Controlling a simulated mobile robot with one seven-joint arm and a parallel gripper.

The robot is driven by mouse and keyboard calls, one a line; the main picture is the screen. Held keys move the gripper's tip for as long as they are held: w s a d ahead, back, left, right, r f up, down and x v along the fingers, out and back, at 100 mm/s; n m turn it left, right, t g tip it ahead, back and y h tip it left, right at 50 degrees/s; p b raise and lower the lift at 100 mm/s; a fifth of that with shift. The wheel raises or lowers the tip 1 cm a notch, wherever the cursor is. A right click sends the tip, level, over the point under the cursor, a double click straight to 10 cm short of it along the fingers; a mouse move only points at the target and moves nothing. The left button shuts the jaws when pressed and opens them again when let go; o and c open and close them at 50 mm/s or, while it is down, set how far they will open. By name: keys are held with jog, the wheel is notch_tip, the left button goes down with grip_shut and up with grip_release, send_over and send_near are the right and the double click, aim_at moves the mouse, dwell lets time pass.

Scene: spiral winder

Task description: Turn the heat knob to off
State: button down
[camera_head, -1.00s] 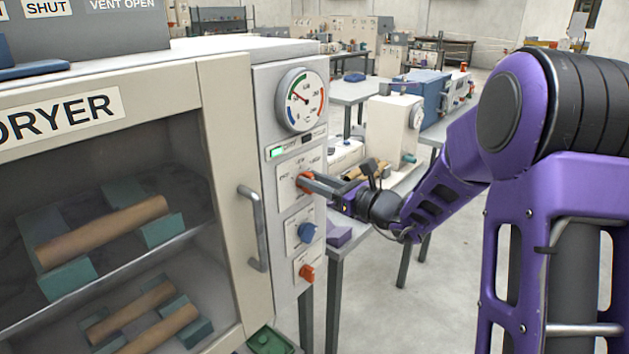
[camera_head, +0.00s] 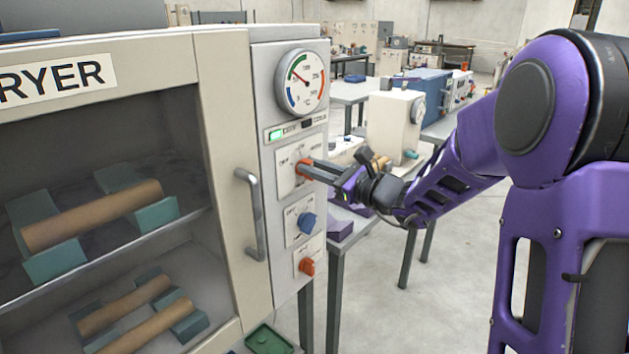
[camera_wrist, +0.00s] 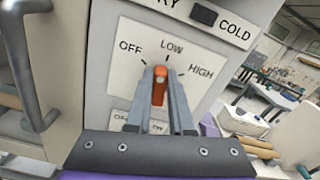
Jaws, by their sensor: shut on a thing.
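The dryer's upper control is an orange-red knob (camera_wrist: 160,84) on a white plate marked OFF, LOW and HIGH; no word "heat" is readable. Its pointer stands nearly straight up, toward LOW. In the head view the knob (camera_head: 301,169) is partly hidden by the fingers. My gripper (camera_wrist: 159,92) has one finger on each side of the knob and is shut on it. In the head view my gripper (camera_head: 306,172) reaches in from the right to the panel.
Below are a blue knob (camera_head: 307,223) and another orange knob (camera_head: 307,266). A round gauge (camera_head: 301,82) and a lit green indicator (camera_head: 276,134) are above. The dryer's shut door has a bar handle (camera_head: 253,213) left of the panel. A grey table (camera_head: 352,226) stands behind.

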jog(key=shift+s+a+f+n+b, duration=0.1)
jog(key=shift+n+b, duration=0.55)
jog(key=shift+n, duration=0.85)
jog(key=shift+s+a+f+n+b, duration=0.1)
jog(key=shift+n+b, duration=0.6)
jog(key=shift+n, duration=0.8)
jog(key=shift+s+a+f+n+b, duration=0.1)
jog(key=shift+n+b, duration=0.55)
jog(key=shift+n, duration=0.85)
jog(key=c, duration=0.8)
grip_release()
jog(key=shift+d, duration=0.1)
jog(key=v, duration=1.7)
jog(key=shift+s, duration=0.2)
